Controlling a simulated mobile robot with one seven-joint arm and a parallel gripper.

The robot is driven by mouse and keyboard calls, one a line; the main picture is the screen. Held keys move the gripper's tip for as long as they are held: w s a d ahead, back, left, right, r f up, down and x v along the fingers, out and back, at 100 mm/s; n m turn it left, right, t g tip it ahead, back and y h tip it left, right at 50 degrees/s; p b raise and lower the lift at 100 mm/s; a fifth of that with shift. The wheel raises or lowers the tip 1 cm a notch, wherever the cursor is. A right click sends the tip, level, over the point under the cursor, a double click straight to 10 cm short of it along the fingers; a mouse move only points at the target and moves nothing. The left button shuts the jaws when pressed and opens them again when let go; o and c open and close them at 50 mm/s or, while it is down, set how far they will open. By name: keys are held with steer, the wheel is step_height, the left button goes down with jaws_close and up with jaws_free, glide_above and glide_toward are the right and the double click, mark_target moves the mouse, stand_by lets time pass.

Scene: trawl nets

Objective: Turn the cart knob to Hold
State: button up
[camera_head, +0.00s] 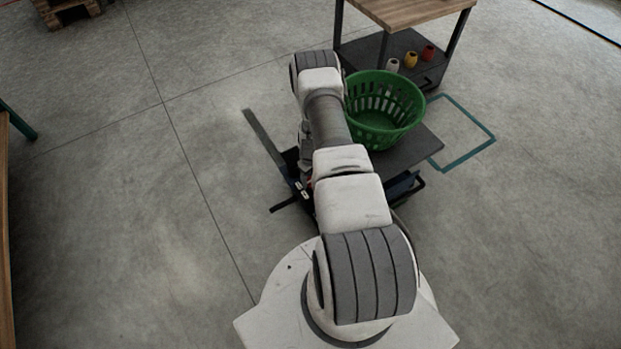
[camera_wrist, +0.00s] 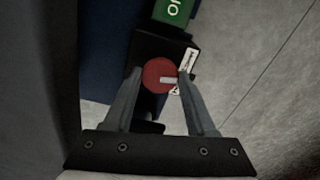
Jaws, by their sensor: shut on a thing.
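A red round knob (camera_wrist: 157,76) with a pale pointer mark sits on a black mount on the cart, seen in the wrist view. My gripper (camera_wrist: 160,82) is shut on the knob, one finger at each side. The pale mark points to the right in that view. A small white label (camera_wrist: 190,58) with dark print lies beside the knob; its words are too small to read. The cart (camera_head: 418,147) shows in the head view, a low dark platform partly hidden behind my arm. The knob and my fingertips cannot be made out clearly there.
A green basket (camera_head: 383,112) stands on the cart. Behind it is a wooden-topped table (camera_head: 410,10) with several small coloured pots on its lower shelf (camera_head: 365,57). A teal outline (camera_head: 480,115) marks the floor at right.

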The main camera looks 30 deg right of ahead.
steer(key=m, duration=0.5)
steer(key=shift+m, duration=0.3)
steer(key=m, duration=0.5)
steer(key=shift+m, duration=0.3)
steer(key=o, duration=1.4)
steer(key=shift+c, duration=0.2)
steer(key=shift+r, duration=0.15)
step_height(320, 180, up, 17)
steer(key=p, duration=0.6)
steer(key=shift+r, duration=0.1)
